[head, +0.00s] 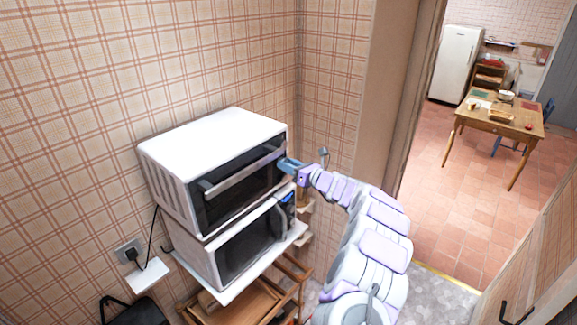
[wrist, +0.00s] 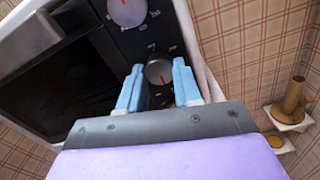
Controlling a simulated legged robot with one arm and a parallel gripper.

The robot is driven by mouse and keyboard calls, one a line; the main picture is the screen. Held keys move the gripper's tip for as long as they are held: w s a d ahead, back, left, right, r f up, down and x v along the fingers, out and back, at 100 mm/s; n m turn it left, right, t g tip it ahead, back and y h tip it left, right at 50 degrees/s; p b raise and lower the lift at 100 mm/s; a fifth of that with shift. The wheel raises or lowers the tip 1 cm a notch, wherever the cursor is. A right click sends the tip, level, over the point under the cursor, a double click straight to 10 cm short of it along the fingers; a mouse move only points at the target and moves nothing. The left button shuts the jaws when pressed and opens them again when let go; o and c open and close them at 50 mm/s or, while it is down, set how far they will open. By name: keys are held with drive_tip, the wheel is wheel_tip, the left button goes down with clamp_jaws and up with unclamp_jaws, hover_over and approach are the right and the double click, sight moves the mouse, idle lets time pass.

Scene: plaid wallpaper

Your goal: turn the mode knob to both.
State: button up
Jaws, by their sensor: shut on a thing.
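A white toaster oven (head: 210,131) with a dark glass door stands on top of another oven. My gripper (head: 283,163) is at the right end of its front, on the control panel. In the wrist view, the blue fingers of my gripper (wrist: 159,67) stand on either side of a round grey knob (wrist: 158,74) and are shut on it. A red pointer line shows on this knob, roughly upright in the picture. Another grey knob (wrist: 127,11) with a red line sits farther up the black panel (wrist: 138,42). The panel's lettering is too small to read.
A second oven or microwave (head: 245,250) stands beneath, on a white shelf above a wooden cart (head: 240,303). The plaid wall corner is close on the right, with small shelves (wrist: 294,120). A doorway opens to a room with a wooden table (head: 497,118) and a fridge (head: 457,64).

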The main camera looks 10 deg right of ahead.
drive_tip(key=o, duration=0.6)
drive_tip(key=shift+f, duration=0.15)
drive_tip(key=o, duration=0.4)
drive_tip(key=shift+w+d, duration=0.1)
drive_tip(key=shift+w, duration=0.05)
drive_tip(key=shift+o, duration=0.2)
drive_tip(key=b+v, duration=0.2)
drive_tip(key=v, duration=1.5)
drive_tip(key=shift+s+d, duration=0.25)
